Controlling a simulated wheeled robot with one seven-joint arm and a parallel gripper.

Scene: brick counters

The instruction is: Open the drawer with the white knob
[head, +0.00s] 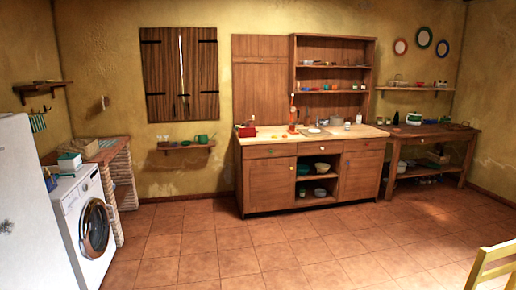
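The wooden counter (270,188) stands against the far wall, in the middle of the head view. Its front has a row of drawers below the worktop: a left drawer (270,151), a middle drawer (320,148) and a right drawer (364,145). All look shut. A small pale spot (293,167) shows at the upper right of the left door. My gripper is not in view.
The tiled floor (240,262) before the counter is clear. A washing machine (85,225) and a white cabinet (30,215) stand at left. A yellow chair (492,265) is at the lower right. A wooden table (430,133) stands right of the counter.

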